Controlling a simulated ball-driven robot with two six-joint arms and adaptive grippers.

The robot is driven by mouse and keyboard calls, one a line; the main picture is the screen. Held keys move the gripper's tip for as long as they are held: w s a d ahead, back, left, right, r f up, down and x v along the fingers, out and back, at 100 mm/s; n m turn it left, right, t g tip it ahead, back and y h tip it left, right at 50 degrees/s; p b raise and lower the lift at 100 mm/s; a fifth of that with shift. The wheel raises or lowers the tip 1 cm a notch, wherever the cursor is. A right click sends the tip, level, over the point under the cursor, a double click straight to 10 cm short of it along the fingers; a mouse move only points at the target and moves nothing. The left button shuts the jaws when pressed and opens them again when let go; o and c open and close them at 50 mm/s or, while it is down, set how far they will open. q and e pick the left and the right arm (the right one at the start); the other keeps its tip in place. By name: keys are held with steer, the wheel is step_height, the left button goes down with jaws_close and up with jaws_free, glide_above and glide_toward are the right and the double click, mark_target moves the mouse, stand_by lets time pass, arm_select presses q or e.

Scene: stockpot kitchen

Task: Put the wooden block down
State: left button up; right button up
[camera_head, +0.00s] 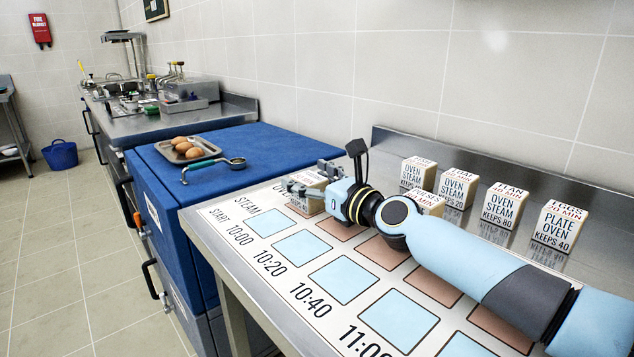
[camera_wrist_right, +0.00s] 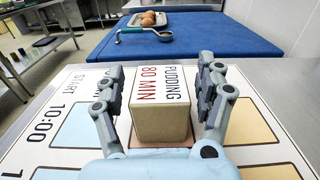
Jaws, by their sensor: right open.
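The wooden block (camera_head: 310,206), lettered "PUDDING 80 MIN", sits upright on a brown square in the oven row of the printed board (camera_head: 262,262), at the board's far end. In the right wrist view the block (camera_wrist_right: 163,122) stands between the two fingers of my right gripper (camera_wrist_right: 160,78). A gap shows on each side of it, so the fingers are apart from it. In the head view my right gripper (camera_head: 308,178) reaches over the block from the right and partly hides it. My left gripper is in neither view.

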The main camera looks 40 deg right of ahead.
steer(key=s, duration=1)
steer(key=shift+s+d, duration=0.4)
steer(key=shift+s+r, duration=0.15)
steer(key=shift+s, duration=0.45)
